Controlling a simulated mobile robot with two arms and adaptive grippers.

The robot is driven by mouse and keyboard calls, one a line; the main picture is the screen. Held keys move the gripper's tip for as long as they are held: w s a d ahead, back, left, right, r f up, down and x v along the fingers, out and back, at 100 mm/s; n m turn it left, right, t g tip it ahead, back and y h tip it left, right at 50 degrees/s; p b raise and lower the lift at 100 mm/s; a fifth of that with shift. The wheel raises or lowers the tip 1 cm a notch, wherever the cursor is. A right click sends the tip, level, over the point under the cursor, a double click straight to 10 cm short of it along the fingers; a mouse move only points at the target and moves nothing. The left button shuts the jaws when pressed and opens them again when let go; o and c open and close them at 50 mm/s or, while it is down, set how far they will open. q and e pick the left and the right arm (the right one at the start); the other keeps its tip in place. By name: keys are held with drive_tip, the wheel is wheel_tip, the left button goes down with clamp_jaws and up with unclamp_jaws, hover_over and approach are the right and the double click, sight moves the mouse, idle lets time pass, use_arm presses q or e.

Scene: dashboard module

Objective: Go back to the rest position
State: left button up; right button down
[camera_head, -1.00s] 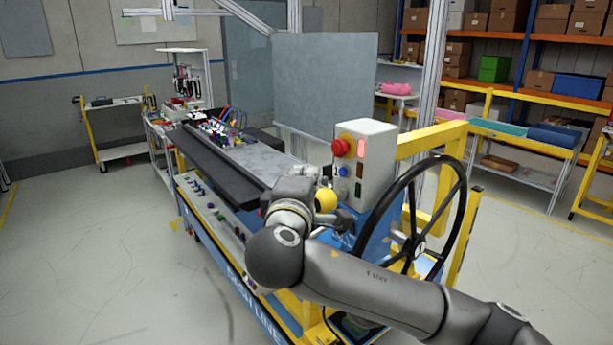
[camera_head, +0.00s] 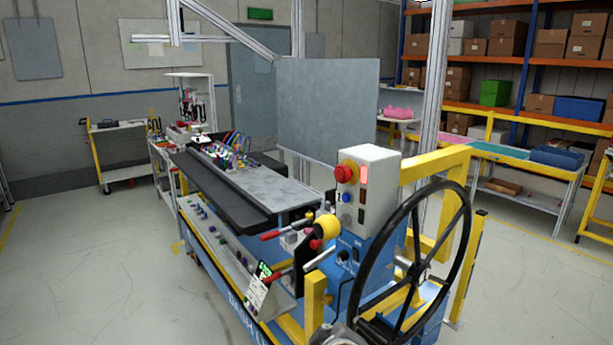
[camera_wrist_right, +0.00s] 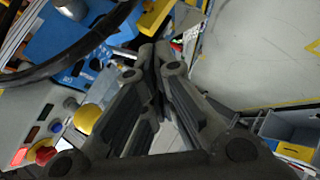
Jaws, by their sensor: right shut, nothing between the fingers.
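My right gripper (camera_wrist_right: 155,52) shows in the wrist view with its fingertips together and nothing between them. It is apart from the control box, whose red button (camera_wrist_right: 43,153) and yellow knob (camera_wrist_right: 87,118) lie at the lower left of that view. The black steering wheel (camera_wrist_right: 62,66) crosses the upper left. In the head view the dashboard module (camera_head: 285,183) stands in the middle, with the steering wheel (camera_head: 415,269) at its right end. A small grey part of my arm shows at the bottom edge there. My left gripper is not in view.
The grey control box (camera_head: 368,185) with a red button (camera_head: 344,173) stands beside the wheel. Levers and a yellow knob (camera_head: 327,227) stick out from the module's near side. A trolley (camera_head: 122,150) and shelves (camera_head: 480,85) stand behind. The floor at left is clear.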

drive_tip(key=s+d+f+m+g, duration=0.25)
drive_tip(key=s+d+f, duration=0.3)
drive_tip(key=s, duration=0.35)
drive_tip(key=s+d+f+m+g, duration=0.25)
drive_tip(key=s+d+f, duration=0.35)
drive_tip(key=s, duration=0.4)
drive_tip(key=s+d+f+m+g, duration=0.2)
drive_tip(key=s+d+f+m, duration=0.2)
drive_tip(key=s+f, duration=0.4)
wheel_tip(320, 180, down, 27)
drive_tip(key=s+g+b, duration=0.1)
drive_tip(key=s, duration=0.2)
drive_tip(key=s+d+f+g, duration=0.1)
drive_tip(key=s+d+f, duration=0.2)
drive_tip(key=s+f, duration=1.3)
drive_tip(key=shift+s+f+n+g+b, duration=0.15)
drive_tip(key=shift+f+n+g+b, duration=0.05)
drive_tip(key=shift+n+g+b, duration=0.15)
